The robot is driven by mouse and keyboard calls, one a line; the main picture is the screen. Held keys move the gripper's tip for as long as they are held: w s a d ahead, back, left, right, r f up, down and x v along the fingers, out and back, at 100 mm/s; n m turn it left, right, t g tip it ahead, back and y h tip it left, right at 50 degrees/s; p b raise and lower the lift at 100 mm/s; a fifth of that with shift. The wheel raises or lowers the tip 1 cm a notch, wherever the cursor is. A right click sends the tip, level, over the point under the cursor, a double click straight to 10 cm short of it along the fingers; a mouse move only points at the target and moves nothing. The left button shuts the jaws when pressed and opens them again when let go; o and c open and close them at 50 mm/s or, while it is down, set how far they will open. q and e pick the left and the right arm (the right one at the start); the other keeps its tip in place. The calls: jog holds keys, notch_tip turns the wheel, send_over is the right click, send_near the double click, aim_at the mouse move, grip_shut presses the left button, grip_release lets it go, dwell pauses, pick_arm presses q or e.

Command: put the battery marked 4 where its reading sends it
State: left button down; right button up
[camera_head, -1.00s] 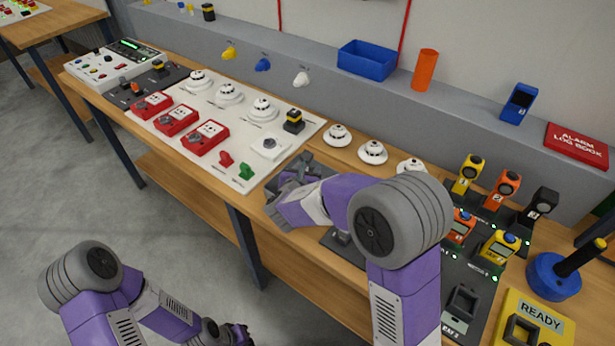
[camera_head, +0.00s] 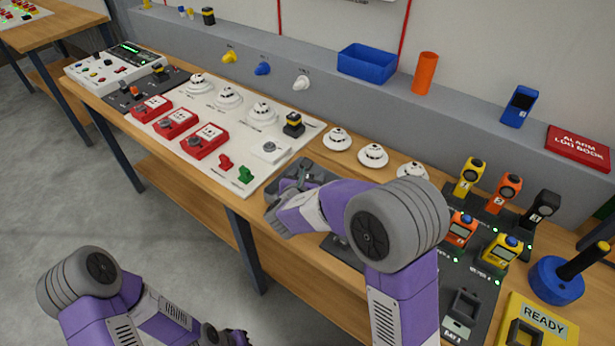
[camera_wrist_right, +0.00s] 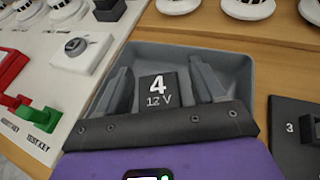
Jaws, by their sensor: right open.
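The battery marked 4 (camera_wrist_right: 158,92) is a dark block reading "4" and "12 V". In the right wrist view it sits in a grey tray (camera_wrist_right: 232,65). My right gripper (camera_wrist_right: 160,76) is open, its two fingers on either side of the battery with gaps visible; the lower part of the battery is hidden by the gripper body. In the head view my right gripper (camera_head: 292,182) is over the tray, and the battery cannot be made out. My left gripper (camera_head: 228,336) is low at the bottom edge, below the table; its jaws are unclear.
A yellow READY holder (camera_head: 543,318) with an empty socket stands at the lower right. Beside it is a dark charger panel (camera_head: 480,292) with green lights and handheld devices. A white panel (camera_head: 262,172) with detectors and red call points lies left of the tray.

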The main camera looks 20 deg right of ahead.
jog(key=shift+r, duration=0.25)
jog(key=p+v, duration=0.2)
jog(key=v, duration=1)
jog(key=shift+f+p, duration=0.15)
jog(key=shift+p, duration=0.15)
